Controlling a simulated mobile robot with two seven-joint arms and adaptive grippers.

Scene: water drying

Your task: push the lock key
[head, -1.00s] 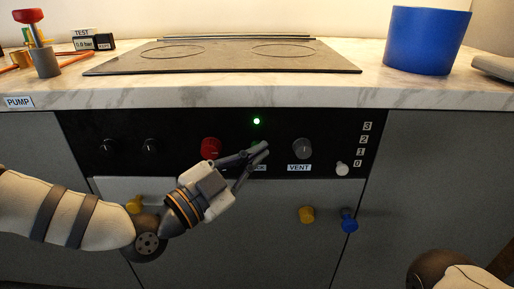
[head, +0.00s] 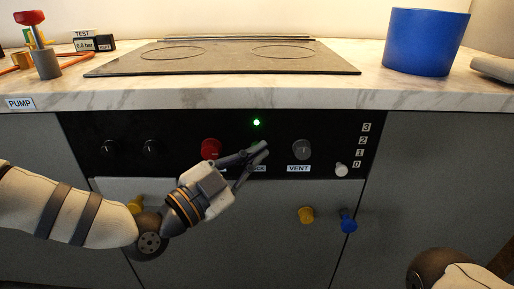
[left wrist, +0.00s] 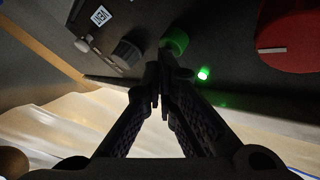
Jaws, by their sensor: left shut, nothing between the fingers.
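My left gripper (head: 262,152) is shut and empty, with its fingertips in front of the black control panel (head: 185,128). A label ending in "CK" (head: 259,168) shows partly behind the fingers. In the left wrist view, a green round key (left wrist: 177,41) sits right at the closed fingertips (left wrist: 160,75), which partly cover it. I cannot tell whether they touch it. A green light (head: 256,122) glows above the fingertips, and shows in the wrist view too (left wrist: 203,74). My right gripper is out of view.
A red knob (head: 210,149) is left of the fingers. The grey VENT knob (head: 302,149) and a white lever (head: 341,169) are to the right. Yellow (head: 306,215) and blue (head: 348,222) handles stick out below. The counter above holds a cooktop (head: 220,60) and blue bucket (head: 426,42).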

